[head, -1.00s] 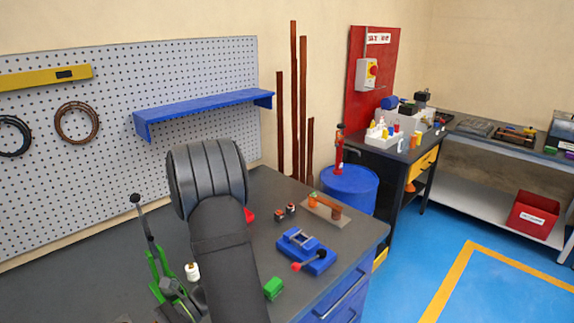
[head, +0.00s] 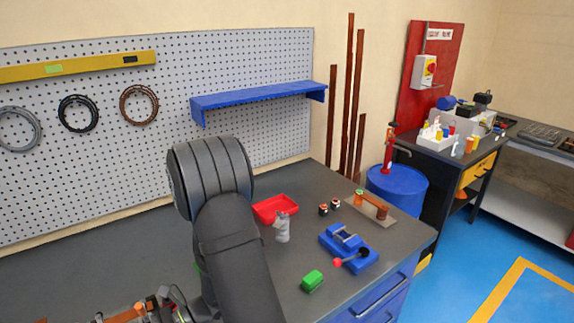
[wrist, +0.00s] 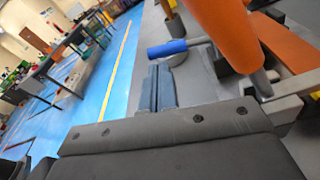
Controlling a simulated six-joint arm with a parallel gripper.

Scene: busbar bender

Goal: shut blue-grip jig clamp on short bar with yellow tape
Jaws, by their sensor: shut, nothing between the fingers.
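In the wrist view, my shut gripper (wrist: 160,88) points away from the camera over the grey bench top, nothing between its fingers. Just beyond its tips is a blue cylindrical grip (wrist: 167,48) on a thin metal lever, which seems to belong to the jig clamp. I cannot tell whether the tips touch the grip. A thick orange cylinder (wrist: 225,35) stands close at the right. An orange-brown flat bar (wrist: 278,42) lies behind it; no yellow tape shows on it. In the head view, part of the jig area (head: 145,308) shows at the bottom edge; my arm hides the gripper.
On the bench are a red tray (head: 266,210), a grey upright item (head: 282,230), a blue fixture with a red-tipped lever (head: 345,250) and a green block (head: 312,280). A blue drum (head: 397,188) stands beyond. Bench top between the pegboard and jig looks clear.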

